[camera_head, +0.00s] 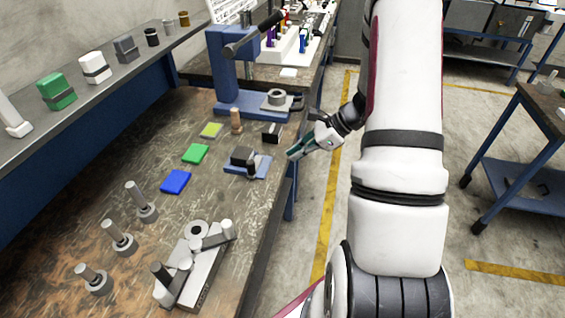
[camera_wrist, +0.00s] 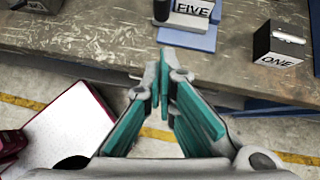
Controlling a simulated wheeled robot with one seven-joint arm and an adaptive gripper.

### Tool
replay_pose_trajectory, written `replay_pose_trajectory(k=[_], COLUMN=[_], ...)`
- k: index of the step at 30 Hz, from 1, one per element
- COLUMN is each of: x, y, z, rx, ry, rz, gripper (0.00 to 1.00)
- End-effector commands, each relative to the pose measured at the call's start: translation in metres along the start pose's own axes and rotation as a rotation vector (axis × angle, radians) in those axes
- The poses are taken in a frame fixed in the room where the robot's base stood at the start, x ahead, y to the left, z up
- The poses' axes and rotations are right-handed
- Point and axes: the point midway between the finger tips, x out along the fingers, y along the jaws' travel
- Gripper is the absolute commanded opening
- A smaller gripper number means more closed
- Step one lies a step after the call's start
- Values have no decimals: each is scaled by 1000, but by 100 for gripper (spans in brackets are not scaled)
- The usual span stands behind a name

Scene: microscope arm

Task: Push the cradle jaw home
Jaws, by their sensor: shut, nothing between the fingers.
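The cradle is a small blue base (camera_head: 258,172) with a dark block (camera_head: 242,156) and a pale upright piece on it, near the table's right edge. In the wrist view its blue plate (camera_wrist: 188,38) carries a pale piece marked FIVE (camera_wrist: 193,9) and a dark round part (camera_wrist: 161,10). I cannot tell for sure which part is the jaw. My gripper (camera_head: 291,156) is beside the cradle, to its right, at the table edge and apart from it. In the wrist view its teal-padded fingers (camera_wrist: 166,62) meet at the tips, empty, pointing towards the cradle.
A block marked ONE (camera_wrist: 278,45) stands to the right in the wrist view. A blue press (camera_head: 232,80) stands behind the cradle. Blue (camera_head: 176,181) and green (camera_head: 195,153) pads lie to its left. A silver fixture (camera_head: 205,270) stands nearer, with several upright posts left.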

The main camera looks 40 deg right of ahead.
Motion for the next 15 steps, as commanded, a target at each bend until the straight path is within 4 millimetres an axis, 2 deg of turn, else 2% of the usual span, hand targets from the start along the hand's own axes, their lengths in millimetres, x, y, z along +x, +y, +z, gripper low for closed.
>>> replay_pose_trajectory(k=[6, 15], x=[-25, -31], y=[0, 0], z=[0, 0], rx=[-1, 1], ry=[1, 0], rz=[0, 1], gripper=[0, 0])
